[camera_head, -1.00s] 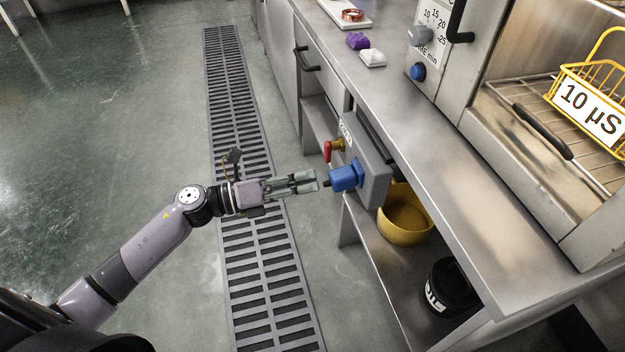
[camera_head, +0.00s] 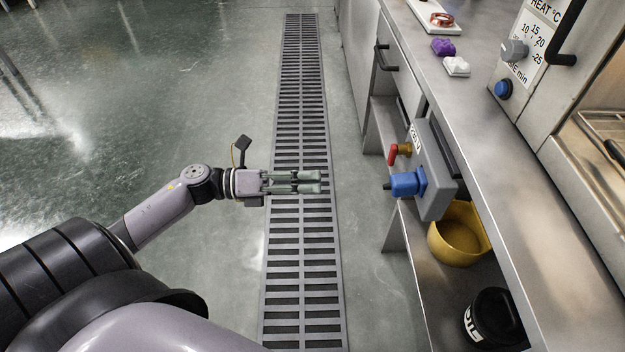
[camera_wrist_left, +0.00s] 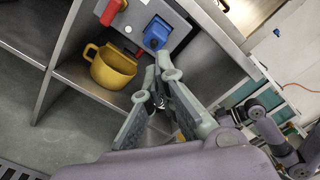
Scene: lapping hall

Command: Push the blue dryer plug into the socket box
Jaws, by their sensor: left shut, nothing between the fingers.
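The blue dryer plug (camera_head: 405,184) sits at the front face of the grey socket box (camera_head: 437,168), under the bench edge. Its dark rear end points left, towards my gripper. I cannot tell how deep it sits. My left gripper (camera_head: 320,182) is shut and empty over the floor grating, left of the plug with a clear gap between. In the left wrist view the plug (camera_wrist_left: 157,33) shows beyond the fingertips (camera_wrist_left: 165,75). Part of my other arm shows at the right of that view; its fingers are unclear.
A yellow container (camera_head: 458,238) and a black tub (camera_head: 492,318) stand on the lower shelf. Purple (camera_head: 443,47) and white (camera_head: 457,66) pieces lie on the bench. The floor left of the bench is clear.

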